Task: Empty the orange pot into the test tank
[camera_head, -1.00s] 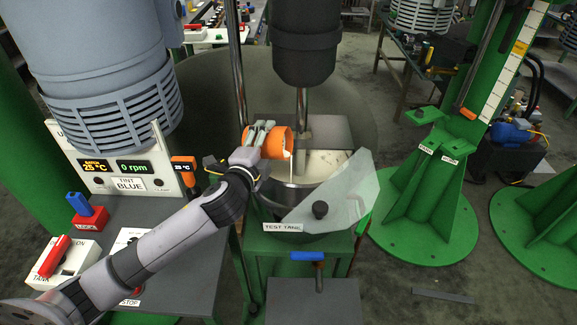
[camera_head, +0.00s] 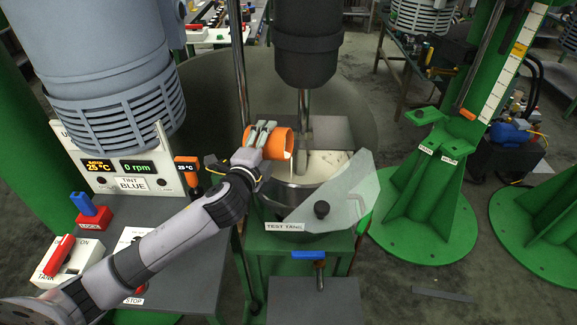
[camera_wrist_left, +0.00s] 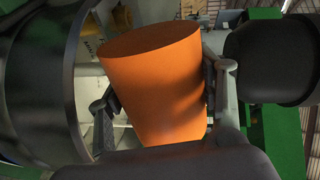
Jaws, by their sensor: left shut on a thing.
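The orange pot (camera_head: 278,144) is tipped on its side, its mouth facing right over the left part of the test tank (camera_head: 290,196). A little white liquid shows at the pot's lip, above the pale contents (camera_head: 325,166) of the tank. My left gripper (camera_head: 262,136) is shut on the orange pot. In the left wrist view the pot (camera_wrist_left: 155,85) sits between the two fingers (camera_wrist_left: 165,95), its base toward the camera; its inside is hidden there. My right gripper is not in view.
A clear guard (camera_head: 345,195) with a black knob covers the tank's front right. A mixer shaft (camera_head: 303,110) stands in the tank under a dark housing (camera_head: 305,55). A control panel (camera_head: 130,158) stands to the left.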

